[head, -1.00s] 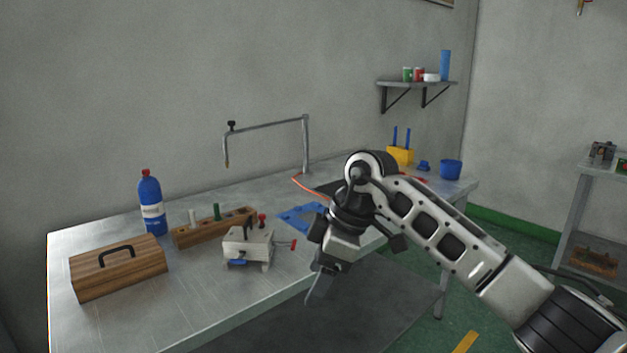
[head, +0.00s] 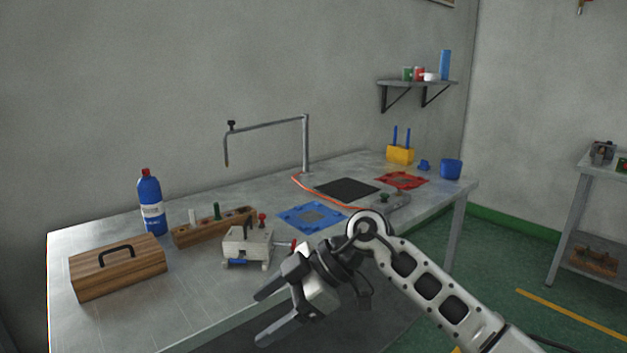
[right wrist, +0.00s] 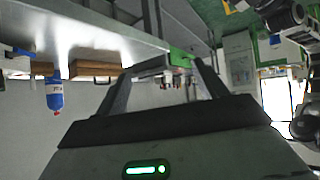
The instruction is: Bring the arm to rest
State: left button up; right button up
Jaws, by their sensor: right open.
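My right gripper (head: 268,318) is in front of the table's front edge in the head view, low and to the right of the wooden box. Its two fingers are apart and nothing is between them. The fingers also show in the right wrist view (right wrist: 155,80), spread and empty. My right arm comes in from the lower right, bent at the wrist, clear of the tabletop items. My left gripper is not in view.
The metal table (head: 205,300) carries a wooden box (head: 118,268), a blue bottle (head: 151,205), a grey metal block device (head: 246,246), a blue mat (head: 296,220), a black pad (head: 347,190) and a red mat (head: 408,181). The floor in front of the table is open.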

jog(key=s+a+r+m+t+y, duration=0.2)
jog(key=s+t+y, duration=0.2)
jog(key=y, duration=0.6)
jog(key=s+d+f+m+t+h, duration=0.2)
jog(key=d+f+m+t+h, duration=0.5)
jog(key=d+f+m, duration=0.15)
jog(key=s+d+f+m+t+h, duration=0.2)
jog(key=d+f+m+t+h, duration=0.4)
jog(key=d+f+m+h, duration=0.3)
jog(key=s+d+f+n+g+h, duration=0.1)
jog(key=s+d+f+g, duration=0.4)
jog(key=s+f, duration=0.4)
jog(key=s, duration=0.2)
jog(key=shift+s+d+f, duration=0.3)
jog(key=shift+d, duration=0.05)
